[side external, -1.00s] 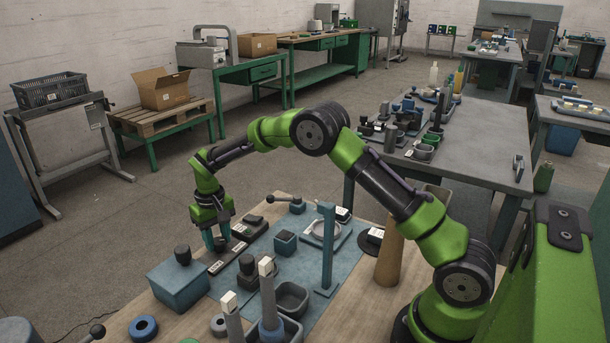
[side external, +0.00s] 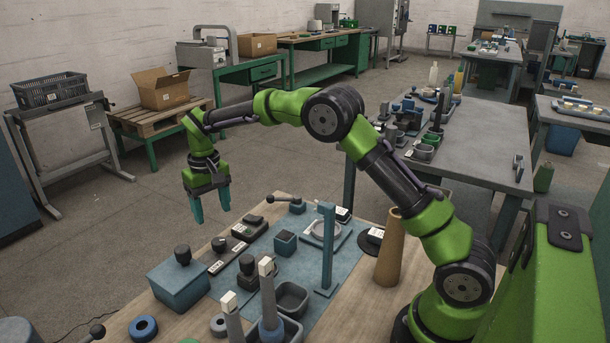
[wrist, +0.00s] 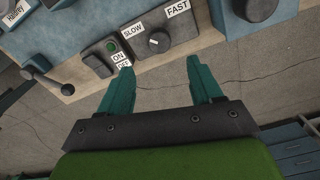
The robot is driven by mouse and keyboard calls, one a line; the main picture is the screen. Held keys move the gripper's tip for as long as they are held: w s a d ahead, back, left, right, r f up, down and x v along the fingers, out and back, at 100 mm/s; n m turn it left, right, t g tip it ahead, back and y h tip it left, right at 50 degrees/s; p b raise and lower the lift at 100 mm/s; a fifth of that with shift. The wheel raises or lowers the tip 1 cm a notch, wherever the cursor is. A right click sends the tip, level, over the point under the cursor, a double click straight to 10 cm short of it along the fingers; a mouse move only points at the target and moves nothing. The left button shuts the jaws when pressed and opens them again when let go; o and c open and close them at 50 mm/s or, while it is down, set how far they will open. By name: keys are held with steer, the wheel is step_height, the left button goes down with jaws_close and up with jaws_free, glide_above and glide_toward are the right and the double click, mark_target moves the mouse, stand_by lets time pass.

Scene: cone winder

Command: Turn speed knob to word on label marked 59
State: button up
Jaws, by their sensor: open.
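The speed knob (wrist: 158,41) is a black round knob on a dark box, with a small white mark on its left part in the wrist view. White labels flank it: SLOW (wrist: 132,30) on the left and FAST (wrist: 177,8) at the upper right. The knob also shows in the side view (side external: 219,243). I can read no 59.
A switch box (wrist: 98,60) with a green button and ON label sits beside the knob box. A ball-ended lever (wrist: 45,80) is left of it. A blue box (side external: 178,287), a blue post (side external: 327,245) and a tan cone (side external: 389,250) stand on the bench.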

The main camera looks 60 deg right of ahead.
step_height(320, 180, up, 8)
stand_by(0.5)
steer(key=s+r+t+y, duration=0.1)
steer(key=s+r+t, duration=0.1)
steer(key=s+r, duration=0.4)
steer(key=s+r+t, duration=0.2)
steer(key=s+r, duration=0.2)
steer(key=s, duration=0.5)
steer(key=s+a+f+t, duration=0.1)
steer(key=s+f, duration=0.1)
steer(key=s, duration=0.5)
steer(key=s+a+f+m+t+y, duration=0.1)
steer(key=s+f+t, duration=0.1)
steer(key=s, duration=0.6)
steer(key=shift+f, duration=0.6)
